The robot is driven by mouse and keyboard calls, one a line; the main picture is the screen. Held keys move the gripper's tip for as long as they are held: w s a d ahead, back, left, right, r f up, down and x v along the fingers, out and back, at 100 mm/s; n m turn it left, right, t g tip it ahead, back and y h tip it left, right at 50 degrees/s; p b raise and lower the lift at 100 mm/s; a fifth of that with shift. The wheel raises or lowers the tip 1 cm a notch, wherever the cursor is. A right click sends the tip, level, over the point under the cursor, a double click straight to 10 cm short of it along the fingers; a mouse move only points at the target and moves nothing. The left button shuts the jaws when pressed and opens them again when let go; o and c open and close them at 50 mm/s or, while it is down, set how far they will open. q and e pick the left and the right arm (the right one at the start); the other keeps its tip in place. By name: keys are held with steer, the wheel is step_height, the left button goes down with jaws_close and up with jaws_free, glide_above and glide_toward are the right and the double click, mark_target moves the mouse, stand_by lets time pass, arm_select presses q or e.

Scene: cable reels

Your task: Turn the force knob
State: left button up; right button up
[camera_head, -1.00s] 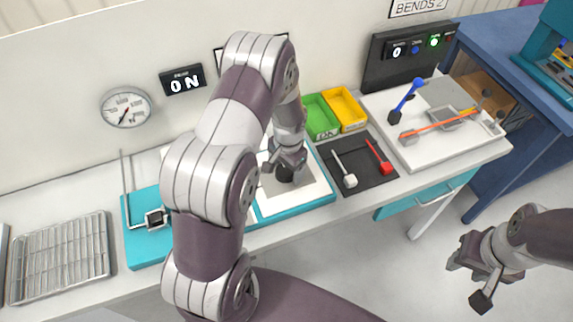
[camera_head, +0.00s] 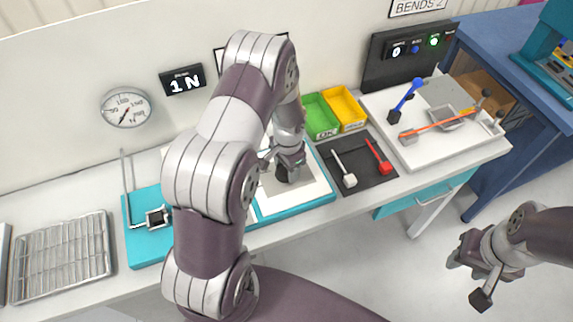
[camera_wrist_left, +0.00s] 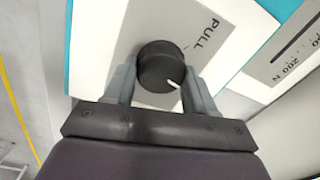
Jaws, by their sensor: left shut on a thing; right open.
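The force knob (camera_wrist_left: 160,66) is a dark round knob with a white pointer line, on a white panel marked PULL. In the left wrist view it sits between the two fingers of my left gripper (camera_wrist_left: 160,85), which is shut on it. The white line points to the lower right. In the head view my left gripper (camera_head: 288,166) is down at the dark knob (camera_head: 284,174) on the white panel (camera_head: 308,190). My right gripper (camera_head: 480,272) is open and empty, off the bench's front edge.
A round gauge (camera_head: 127,107) hangs left of the display. Green (camera_head: 322,118) and yellow (camera_head: 346,108) bins and a black mat (camera_head: 360,180) with white and red tools lie right of the knob. A wire rack (camera_head: 60,257) is at the left.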

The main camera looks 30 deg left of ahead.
arm_select(q)
steer(key=m+p, duration=0.2)
steer(key=m, duration=0.4)
steer(key=shift+r, duration=0.15)
steer(key=m, duration=0.3)
steer(key=shift+m+h, duration=0.3)
steer(key=shift+m, duration=1.2)
steer(key=o, duration=1)
steer(key=shift+o, duration=0.2)
steer(key=shift+s, duration=0.15)
